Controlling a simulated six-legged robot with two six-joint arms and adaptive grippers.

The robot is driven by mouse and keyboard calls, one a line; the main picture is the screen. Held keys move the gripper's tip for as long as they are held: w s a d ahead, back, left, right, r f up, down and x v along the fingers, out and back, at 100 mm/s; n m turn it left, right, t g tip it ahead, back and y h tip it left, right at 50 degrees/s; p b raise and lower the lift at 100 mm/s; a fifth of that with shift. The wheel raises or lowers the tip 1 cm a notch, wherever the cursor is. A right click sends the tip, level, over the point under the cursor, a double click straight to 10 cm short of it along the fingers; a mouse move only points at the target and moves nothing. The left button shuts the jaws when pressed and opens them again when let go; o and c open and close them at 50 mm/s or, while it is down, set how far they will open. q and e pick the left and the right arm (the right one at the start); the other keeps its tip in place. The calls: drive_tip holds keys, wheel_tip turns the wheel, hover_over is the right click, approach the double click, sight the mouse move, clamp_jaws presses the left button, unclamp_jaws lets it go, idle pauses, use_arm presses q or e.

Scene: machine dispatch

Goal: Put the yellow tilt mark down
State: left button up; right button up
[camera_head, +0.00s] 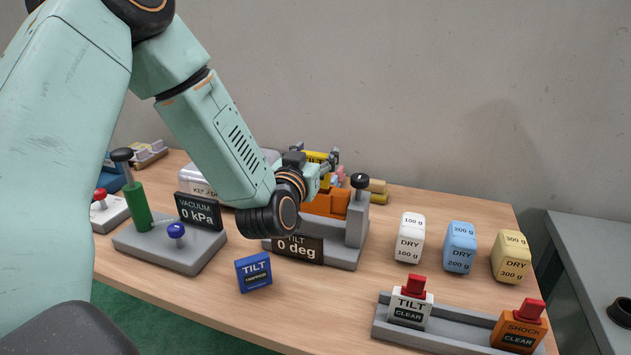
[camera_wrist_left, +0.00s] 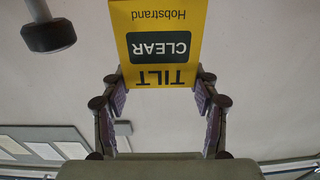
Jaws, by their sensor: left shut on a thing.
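The yellow tilt mark (camera_head: 316,157) is in my left gripper (camera_head: 327,168), mostly hidden behind the fingers and wrist in the head view. In the left wrist view the mark (camera_wrist_left: 160,42) shows its face upside down, with TILT, a dark CLEAR window and Hobstrand. The fingers of my left gripper (camera_wrist_left: 159,88) close on its sides near the TILT end. In the head view the mark appears over or behind the orange part (camera_head: 326,204) of the tilt fixture, whose plate (camera_head: 298,248) reads 0 deg. I cannot tell whether they touch. My right gripper is not in view.
A blue TILT mark (camera_head: 253,272) stands in front of the fixture. The vacuum station (camera_head: 176,250) is on the left. White, blue and yellow DRY blocks stand right. A grey rack (camera_head: 440,339) holds white TILT and orange SHOCK marks.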

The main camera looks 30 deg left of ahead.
use_arm(q)
drive_tip(key=f, duration=0.3)
drive_tip(key=w+a+f, duration=0.1)
drive_tip(key=f, duration=0.1)
drive_tip(key=shift+a+f+b, duration=0.1)
drive_tip(key=shift+b, duration=0.2)
drive_tip(key=shift+s+d+f, duration=0.1)
drive_tip(key=shift+s+d, duration=0.1)
drive_tip(key=shift+s, duration=0.05)
drive_tip(key=shift+s+d, duration=0.1)
drive_tip(key=shift+d, duration=0.15)
drive_tip(key=shift+w+a+f, duration=0.15)
drive_tip(key=shift+w+a, duration=0.15)
drive_tip(key=o, duration=0.9)
drive_tip(key=shift+a, duration=0.1)
drive_tip(key=shift+c, duration=0.2)
drive_tip(key=shift+o, duration=1.1)
drive_tip(key=shift+s+d+r, duration=0.2)
drive_tip(key=shift+s+d, duration=0.05)
drive_tip(key=shift+d, duration=0.05)
drive_tip(key=shift+w+a+f, duration=0.2)
drive_tip(key=shift+a, duration=0.05)
drive_tip(key=v, duration=1.2)
drive_tip(key=shift+d+r, duration=0.1)
